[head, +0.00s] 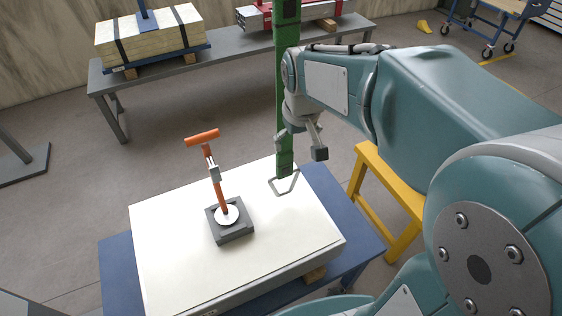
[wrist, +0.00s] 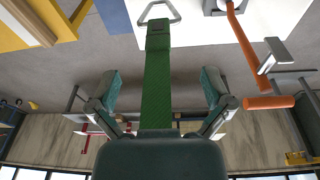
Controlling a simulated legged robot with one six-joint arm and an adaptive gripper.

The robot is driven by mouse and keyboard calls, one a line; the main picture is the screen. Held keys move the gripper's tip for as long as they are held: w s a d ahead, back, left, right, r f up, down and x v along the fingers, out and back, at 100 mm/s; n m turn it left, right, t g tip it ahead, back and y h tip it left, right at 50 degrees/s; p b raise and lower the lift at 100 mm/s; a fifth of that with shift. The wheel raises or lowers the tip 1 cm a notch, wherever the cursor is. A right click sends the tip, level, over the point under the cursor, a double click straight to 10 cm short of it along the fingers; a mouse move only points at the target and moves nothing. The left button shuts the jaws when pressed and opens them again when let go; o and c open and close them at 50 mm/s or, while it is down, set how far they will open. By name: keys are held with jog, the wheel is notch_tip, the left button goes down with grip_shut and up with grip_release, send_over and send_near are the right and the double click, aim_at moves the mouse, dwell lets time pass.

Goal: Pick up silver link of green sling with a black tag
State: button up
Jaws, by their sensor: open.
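The green sling (head: 287,80) hangs down from the top of the head view. A silver link (head: 286,192) is at its lower end, just over or touching the white block's top; I cannot tell which. A dark patch, likely the black tag, shows on the sling above the link in the wrist view (wrist: 157,40). The link also shows at the top of that view (wrist: 146,13). My gripper (head: 301,147) is open and empty, a little above the link. In the wrist view its fingers (wrist: 159,87) stand on either side of the sling, apart from it.
The white block (head: 165,235) lies on a blue table (head: 118,270). An orange hammer-like tool (head: 219,190) stands in a dark square base (head: 236,234) left of the sling. A yellow trestle (head: 390,185) is to the right. A grey bench (head: 235,45) with loads stands behind.

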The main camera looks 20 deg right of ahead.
jog(key=g, duration=0.2)
send_over(285, 160)
jog(key=w, duration=0.1)
jog(key=shift+n, duration=0.4)
notch_tip(285, 160, down, 9)
jog(key=shift+w+d+r, duration=0.1)
jog(key=shift+w+r, duration=0.05)
notch_tip(285, 160, down, 7)
jog(key=shift+f, duration=0.2)
jog(key=c, duration=1.3)
